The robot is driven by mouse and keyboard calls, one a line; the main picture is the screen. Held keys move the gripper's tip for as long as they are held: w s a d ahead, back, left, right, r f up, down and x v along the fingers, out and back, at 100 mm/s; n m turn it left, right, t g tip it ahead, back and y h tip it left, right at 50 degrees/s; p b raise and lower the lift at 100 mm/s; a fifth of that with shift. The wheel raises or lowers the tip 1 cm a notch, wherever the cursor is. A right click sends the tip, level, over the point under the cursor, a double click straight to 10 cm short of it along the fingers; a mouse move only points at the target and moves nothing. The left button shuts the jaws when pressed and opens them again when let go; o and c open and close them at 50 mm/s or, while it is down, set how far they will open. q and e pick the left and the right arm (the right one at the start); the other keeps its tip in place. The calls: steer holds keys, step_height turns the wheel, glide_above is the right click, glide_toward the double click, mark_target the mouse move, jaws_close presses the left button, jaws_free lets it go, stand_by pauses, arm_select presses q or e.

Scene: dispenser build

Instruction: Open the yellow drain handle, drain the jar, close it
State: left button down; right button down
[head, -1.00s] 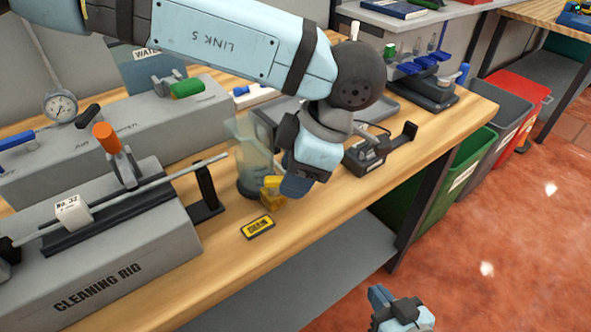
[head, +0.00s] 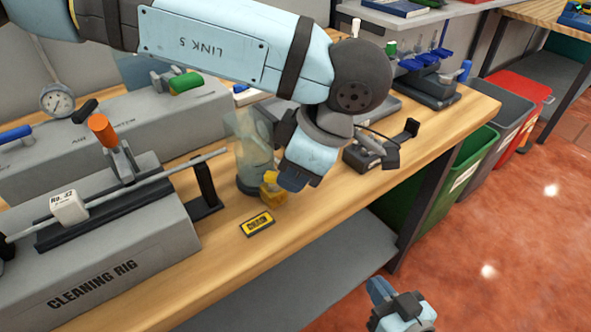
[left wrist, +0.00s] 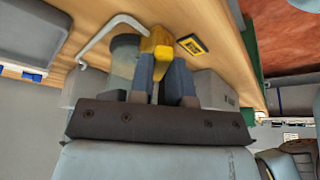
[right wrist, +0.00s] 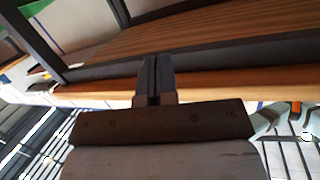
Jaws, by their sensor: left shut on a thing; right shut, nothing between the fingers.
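The see-through jar (head: 252,165) stands on the wooden bench with a dark base; it also shows in the left wrist view (left wrist: 122,62). How much is in it I cannot tell. The yellow drain handle (head: 270,187) is low on the jar's front right side. My left gripper (head: 285,183) is shut on the yellow handle, whose yellow shows between its fingers in the left wrist view (left wrist: 161,68). The arm hides part of the jar's right side. My right gripper (head: 378,290) is shut and empty, low in front of the bench.
A yellow label plate (head: 257,223) lies on the bench before the jar. The grey cleaning rig (head: 110,265) and its rod stand left of the jar. A black device (head: 368,155) stands to the right. Bins (head: 470,160) stand beyond the bench's right end.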

arm_select(q)
steer(key=m, duration=0.1)
steer(key=m+b, duration=0.1)
steer(key=s+m+t+b, duration=0.1)
steer(key=shift+a+f+m+h, duration=0.1)
steer(key=shift+a+m+h, duration=0.2)
steer(key=shift+h, duration=0.1)
steer(key=shift+s+a+m+t+h+b, duration=0.15)
steer(key=shift+s+m+t+h+b, duration=0.15)
steer(key=shift+m+b, duration=0.45)
steer(key=shift+s+a+m+t+h+b, duration=0.1)
steer(key=shift+a+m+t+h+b, duration=0.2)
steer(key=shift+m, duration=0.85)
steer(key=shift+d, duration=0.1)
arm_select(e)
steer(key=a+r+t+y, duration=0.3)
steer(key=r, duration=0.4)
steer(key=shift+r, duration=0.15)
arm_select(q)
steer(key=shift+r, duration=0.2)
arm_select(e)
steer(key=shift+w, duration=0.1)
arm_select(q)
steer(key=c, duration=1.1)
jaws_free()
